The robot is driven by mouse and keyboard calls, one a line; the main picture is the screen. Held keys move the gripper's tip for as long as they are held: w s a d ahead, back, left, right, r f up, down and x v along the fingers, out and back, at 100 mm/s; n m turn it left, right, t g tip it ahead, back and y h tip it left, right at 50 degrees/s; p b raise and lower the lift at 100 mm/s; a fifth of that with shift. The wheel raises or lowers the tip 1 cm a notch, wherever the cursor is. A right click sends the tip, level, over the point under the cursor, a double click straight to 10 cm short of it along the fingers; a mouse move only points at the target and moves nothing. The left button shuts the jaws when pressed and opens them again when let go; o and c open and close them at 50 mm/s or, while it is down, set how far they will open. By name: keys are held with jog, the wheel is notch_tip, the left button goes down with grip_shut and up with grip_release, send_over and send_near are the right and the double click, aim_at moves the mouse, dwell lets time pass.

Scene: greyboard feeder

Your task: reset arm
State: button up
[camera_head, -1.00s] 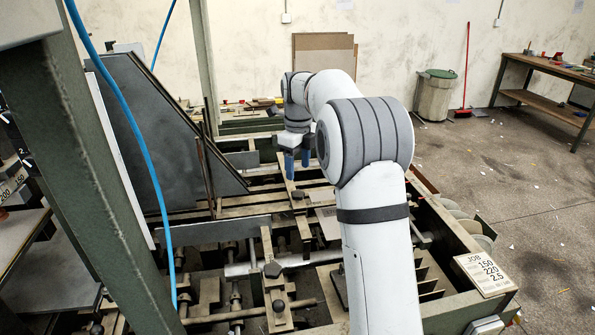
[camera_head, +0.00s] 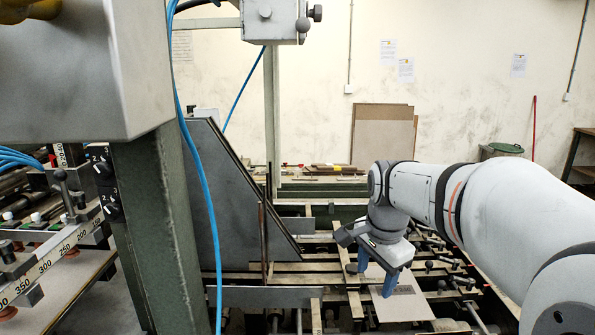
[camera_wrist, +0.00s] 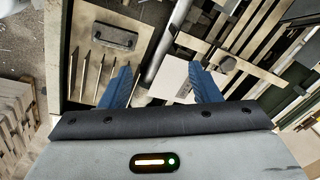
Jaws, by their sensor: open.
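My gripper (camera_head: 377,279) hangs at the end of my arm in the head view, pointing down over the feeder bed. Its two blue fingers are apart, with nothing between them. In the wrist view the blue fingers of my gripper (camera_wrist: 163,88) stand wide apart above the machine. A pale board (camera_head: 400,300) with a dark printed mark lies on the feeder bars just below the fingers. Whether the fingertips touch the board cannot be told.
A tall grey slanted plate (camera_head: 215,200) stands left of my gripper. A green post (camera_head: 160,220) and a hanging blue hose (camera_head: 203,190) are nearer on the left. Brown boards (camera_head: 382,137) lean on the back wall. A bin (camera_head: 502,151) stands at the right.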

jog(key=s+f+n, duration=0.3)
jog(key=s+n, duration=0.3)
jog(key=s, duration=0.2)
jog(key=s+f+n+t, duration=0.1)
jog(key=s+f+n, duration=0.2)
jog(key=s+n, duration=0.3)
jog(key=s, duration=0.2)
jog(key=shift+s+t, duration=0.3)
jog(key=shift+s, duration=0.1)
jog(key=shift+c, duration=0.6)
